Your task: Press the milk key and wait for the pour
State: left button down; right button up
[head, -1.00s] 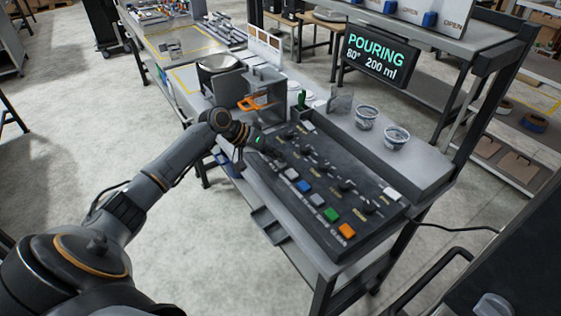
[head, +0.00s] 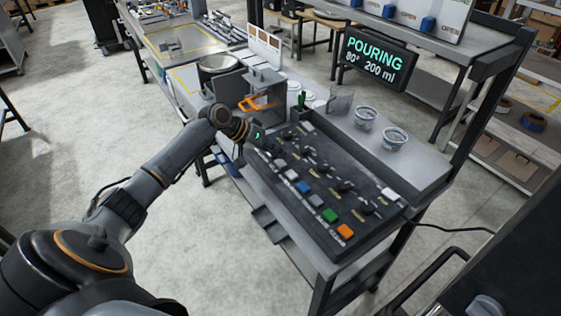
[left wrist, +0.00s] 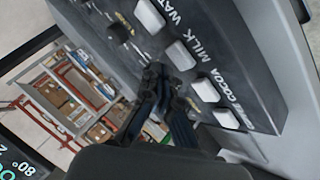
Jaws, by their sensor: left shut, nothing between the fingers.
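The dispenser panel (head: 310,185) is a long dark board with coloured keys and knobs on the bench. The display (head: 374,62) above reads POURING, 80°, 200 ml. My left gripper (head: 272,147) is at the panel's far left end and hides part of it. In the left wrist view, the pale milk key (left wrist: 180,55) sits beside the word MILK. My left fingertips (left wrist: 155,72) are shut and empty, close beside that key; I cannot tell whether they touch it. My right gripper is not in view.
Two clear cups, one (head: 366,116) and another (head: 395,139), stand on the ledge behind the panel, near a clear jug (head: 340,101). A metal unit with an orange handle (head: 256,103) stands beyond my gripper. Open floor lies left of the bench.

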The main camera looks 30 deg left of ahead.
aim_at(277, 162)
pick_arm(q)
jog(key=shift+r+p, duration=2.05)
jog(key=shift+r, duration=0.45)
jog(key=shift+f, duration=0.1)
jog(key=shift+s, duration=0.1)
